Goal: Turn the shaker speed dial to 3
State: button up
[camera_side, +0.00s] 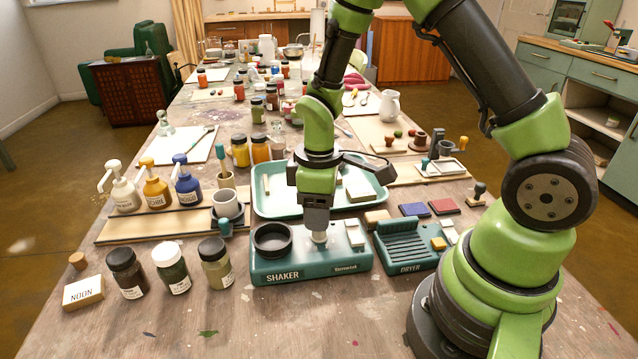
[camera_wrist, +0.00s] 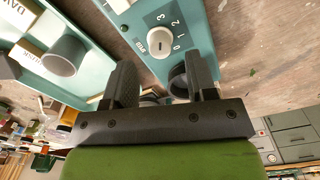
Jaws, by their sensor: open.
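The teal shaker (camera_side: 290,270) stands on the near part of the table, with a round black cup holder on its left. Its white round speed dial (camera_side: 320,238) sits right of that holder, and my gripper (camera_side: 318,212) is just above it. In the wrist view the dial (camera_wrist: 160,42) shows a short dark mark on its face, with the numbers 0 to 3 printed beside it. Which number the mark points to is unclear. My gripper (camera_wrist: 160,78) is open and empty there, and the dial lies beyond its fingertips. I cannot tell whether the fingers touch it.
The teal dryer (camera_side: 408,245) stands close on the shaker's right. A pale teal tray (camera_side: 275,207) lies behind the shaker. The table in front of the shaker is clear.

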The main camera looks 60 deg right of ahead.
notch_tip(320, 180, up, 7)
jog(key=shift+f, duration=0.2)
jog(key=s+a+r+m+t+y, duration=0.1)
jog(key=s+a+r+m+t, duration=0.1)
jog(key=s+r, duration=0.4)
jog(key=s+a+r+m+t+y, duration=0.1)
jog(key=s+r+m+t, duration=0.4)
jog(key=r, duration=0.4)
jog(key=shift+s+a+r+m, duration=0.35)
jog(key=shift+s+m, duration=0.55)
jog(key=shift+m, duration=0.3)
dwell(1.4)
